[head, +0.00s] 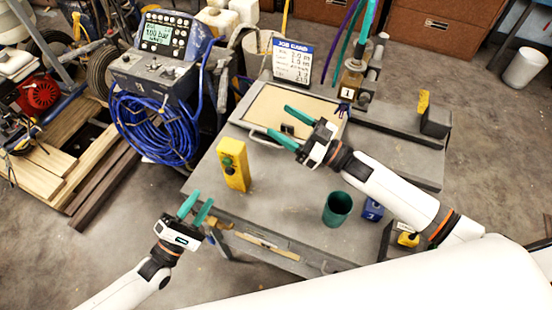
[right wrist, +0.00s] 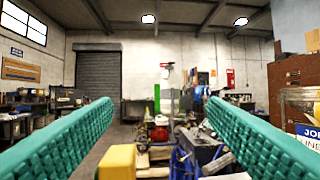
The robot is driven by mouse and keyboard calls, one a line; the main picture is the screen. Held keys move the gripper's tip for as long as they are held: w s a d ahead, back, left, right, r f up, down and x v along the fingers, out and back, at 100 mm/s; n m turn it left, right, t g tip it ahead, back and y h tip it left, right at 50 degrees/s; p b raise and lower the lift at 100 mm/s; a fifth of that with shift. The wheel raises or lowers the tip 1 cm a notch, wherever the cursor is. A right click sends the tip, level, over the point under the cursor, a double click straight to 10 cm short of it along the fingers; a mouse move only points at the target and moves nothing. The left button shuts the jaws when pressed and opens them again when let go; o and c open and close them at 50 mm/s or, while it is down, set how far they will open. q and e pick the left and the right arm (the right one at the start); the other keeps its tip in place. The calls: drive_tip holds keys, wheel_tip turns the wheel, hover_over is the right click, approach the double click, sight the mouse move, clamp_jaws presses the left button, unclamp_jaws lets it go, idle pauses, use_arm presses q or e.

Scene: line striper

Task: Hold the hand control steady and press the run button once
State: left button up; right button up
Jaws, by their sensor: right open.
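The hand control (head: 234,165) is a yellow upright box on the left part of the grey table, with a dark green round part on its face, which I take for the run button (head: 228,161). My left gripper (head: 203,197) is in front of the table's left corner, below and left of the hand control in the head view. Its fingers are apart and empty. My right gripper (head: 279,120) is over the table, right of the hand control and apart from it. It is open and empty. In the right wrist view a yellow block (right wrist: 116,162), apparently the hand control, shows low at left.
A tan-topped tray (head: 262,112) lies under my right gripper. A green cup (head: 337,208) stands near the table's front right, beside a blue item (head: 373,209). A job card (head: 293,62) stands at the back. The striper console (head: 152,70) with blue hose is left.

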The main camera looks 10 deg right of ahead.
drive_tip(key=s+a+f+n+g+h, duration=0.15)
drive_tip(key=s+a+f+g, duration=0.25)
drive_tip(key=f, duration=0.4)
approach(220, 143)
drive_tip(key=shift+y, duration=0.25)
drive_tip(key=x, duration=0.4)
drive_tip(key=f+x, duration=0.1)
drive_tip(key=x, duration=0.2)
drive_tip(key=shift+w, duration=0.3)
drive_tip(key=c, duration=1.2)
drive_tip(key=o, duration=0.5)
use_arm(q)
drive_tip(key=shift+c, duration=0.6)
use_arm(e)
drive_tip(key=c, duration=0.5)
use_arm(q)
clamp_jaws()
